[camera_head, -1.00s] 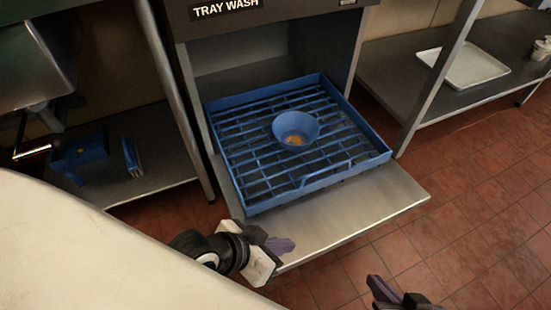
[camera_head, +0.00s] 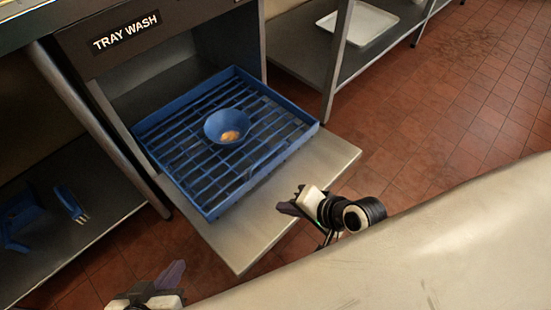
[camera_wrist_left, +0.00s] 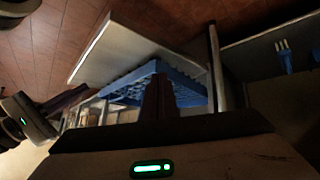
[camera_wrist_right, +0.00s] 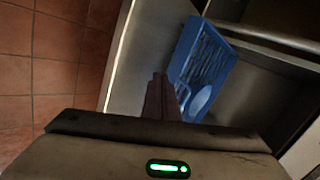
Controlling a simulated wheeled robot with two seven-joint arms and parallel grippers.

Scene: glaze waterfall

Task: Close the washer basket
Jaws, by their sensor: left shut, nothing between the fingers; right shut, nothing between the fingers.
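The blue washer basket (camera_head: 190,190) is a slatted open tray. It sits partly inside the opening of the TRAY WASH machine (camera_head: 128,32) and partly out on a flat metal shelf (camera_head: 238,240). A blue bowl (camera_head: 226,127) with something orange in it stands on the slats. My right gripper (camera_head: 284,207) is shut and empty, just off the shelf's front edge, apart from the basket. My left gripper (camera_head: 178,270) is shut and empty at the lower left, in front of the shelf. The basket also shows beyond the fingers in the left wrist view (camera_wrist_left: 140,85) and right wrist view (camera_wrist_right: 205,50).
A lower shelf at the left holds a blue container (camera_head: 20,215) and a blue-handled utensil (camera_head: 68,203). A white tray (camera_head: 355,25) lies on a shelf at the upper right. A metal post (camera_head: 337,60) stands right of the machine. Red tiled floor (camera_head: 430,120) is open at the right.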

